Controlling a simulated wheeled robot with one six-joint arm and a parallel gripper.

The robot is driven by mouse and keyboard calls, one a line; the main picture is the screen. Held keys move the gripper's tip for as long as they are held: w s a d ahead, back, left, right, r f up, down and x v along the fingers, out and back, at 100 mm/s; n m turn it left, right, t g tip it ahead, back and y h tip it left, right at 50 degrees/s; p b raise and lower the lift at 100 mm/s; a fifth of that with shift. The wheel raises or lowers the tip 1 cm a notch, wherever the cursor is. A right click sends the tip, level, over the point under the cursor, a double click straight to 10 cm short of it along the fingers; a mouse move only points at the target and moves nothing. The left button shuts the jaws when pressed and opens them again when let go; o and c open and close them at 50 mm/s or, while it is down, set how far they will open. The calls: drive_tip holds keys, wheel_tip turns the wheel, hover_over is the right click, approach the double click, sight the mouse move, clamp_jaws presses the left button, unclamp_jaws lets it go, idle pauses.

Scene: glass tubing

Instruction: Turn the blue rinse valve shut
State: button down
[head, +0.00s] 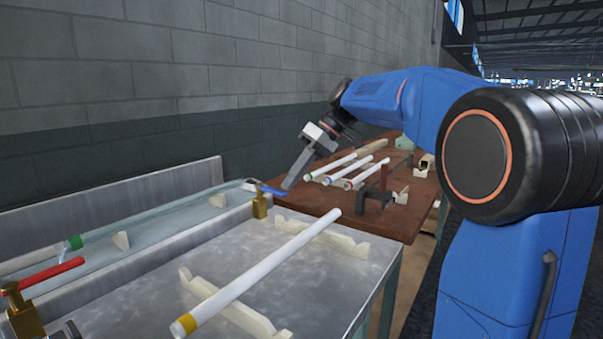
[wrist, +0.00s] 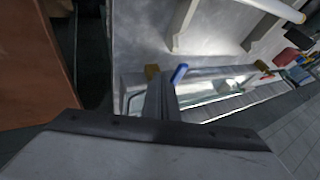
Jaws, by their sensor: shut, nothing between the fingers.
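The blue rinse valve has a blue lever handle (head: 267,190) on a brass body (head: 260,207), at the far right end of the trough on the metal bench. My gripper (head: 288,184) is shut and empty, with its fingertips at the right end of the blue handle; I cannot tell whether they touch. In the wrist view the blue handle (wrist: 180,73) shows just right of my gripper's fingers (wrist: 161,85), with the brass body (wrist: 152,71) behind them. Part of the handle is hidden by the fingers.
A red-handled valve (head: 50,275) stands at the near left. A yellow-ended white tube (head: 262,267) rests on pale cradles (head: 245,318) on the metal bench. Several tubes (head: 350,172) and a dark stand (head: 373,203) occupy the brown table (head: 310,197) behind. A grey wall rises at left.

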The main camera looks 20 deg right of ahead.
sight(279, 191)
drive_tip(key=shift+s+a, duration=0.3)
drive_tip(key=shift+a, duration=0.2)
drive_tip(key=shift+s+a+m+t+h, duration=0.15)
drive_tip(key=shift+s+a+m+t, duration=0.35)
drive_tip(key=shift+m, duration=0.35)
drive_tip(key=shift+s+a+m+t+h, duration=0.15)
drive_tip(key=shift+s+a+m+t, duration=0.35)
drive_tip(key=shift+m, duration=0.35)
drive_tip(key=s+a+m+t+h, duration=0.1)
drive_tip(key=a+m+t+h, duration=0.3)
drive_tip(key=a+m, duration=0.4)
drive_tip(key=shift+a+m+h, duration=0.4)
drive_tip(key=shift+m+h, duration=0.1)
drive_tip(key=shift+m, duration=0.7)
drive_tip(key=shift+a, duration=0.1)
